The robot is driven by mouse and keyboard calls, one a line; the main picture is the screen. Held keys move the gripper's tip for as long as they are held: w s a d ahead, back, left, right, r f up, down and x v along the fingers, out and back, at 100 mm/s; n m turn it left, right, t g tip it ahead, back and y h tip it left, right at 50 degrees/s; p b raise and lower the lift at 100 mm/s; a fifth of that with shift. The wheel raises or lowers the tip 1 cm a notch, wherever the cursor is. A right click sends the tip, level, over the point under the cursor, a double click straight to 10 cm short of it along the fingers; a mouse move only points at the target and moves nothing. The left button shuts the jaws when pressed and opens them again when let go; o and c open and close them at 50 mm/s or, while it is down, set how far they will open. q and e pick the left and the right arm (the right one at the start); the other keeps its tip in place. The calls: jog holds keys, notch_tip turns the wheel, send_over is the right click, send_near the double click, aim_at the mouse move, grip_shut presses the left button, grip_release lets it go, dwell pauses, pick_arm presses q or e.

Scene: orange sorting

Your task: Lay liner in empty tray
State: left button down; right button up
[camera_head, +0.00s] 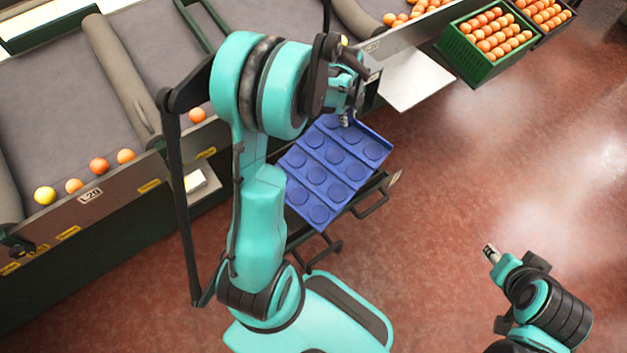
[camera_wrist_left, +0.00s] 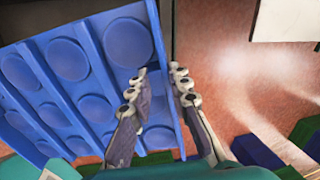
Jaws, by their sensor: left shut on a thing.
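A blue liner (camera_head: 332,170) with rows of round hollows is held tilted in the middle of the head view. It also fills the left of the left wrist view (camera_wrist_left: 72,60). My left gripper (camera_head: 346,120) is at the liner's upper edge. In the left wrist view, its two fingers (camera_wrist_left: 160,88) are shut on that edge, one on each side. My right gripper (camera_head: 490,254) is low on the right, above the floor and away from the liner; its jaws are too small to read. I cannot make out an empty tray.
A dark cart or rack (camera_head: 374,204) shows partly beneath the liner. A conveyor (camera_head: 60,110) with several oranges runs along the left and back. A green crate (camera_head: 480,71) full of oranges stands at upper right, beside a white plate (camera_head: 416,82). The red floor at right is clear.

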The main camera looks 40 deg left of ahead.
aim_at(341, 126)
pick_arm(q)
jog(key=shift+w+a+f+m, duration=0.1)
jog(key=shift+a+f+m, duration=0.1)
jog(key=shift+a+m, duration=0.3)
jog(key=shift+w+a+f+m, duration=0.1)
jog(key=shift+a+f+m, duration=0.05)
jog(key=shift+a+m, duration=0.35)
jog(key=b+x, duration=0.1)
jog(key=x, duration=0.2)
jog(key=s+b+x, duration=0.1)
jog(key=x, duration=0.2)
jog(key=shift+s+a+f+b, duration=0.1)
jog(key=shift+f+b, duration=0.1)
jog(key=shift+b, duration=0.15)
jog(key=x, duration=0.1)
jog(key=b+x, duration=0.1)
jog(key=x, duration=0.1)
jog(key=shift+s+f, duration=0.4)
jog(key=shift+f+b, duration=0.1)
jog(key=shift+b, duration=0.25)
jog(key=c, duration=1.4)
grip_release()
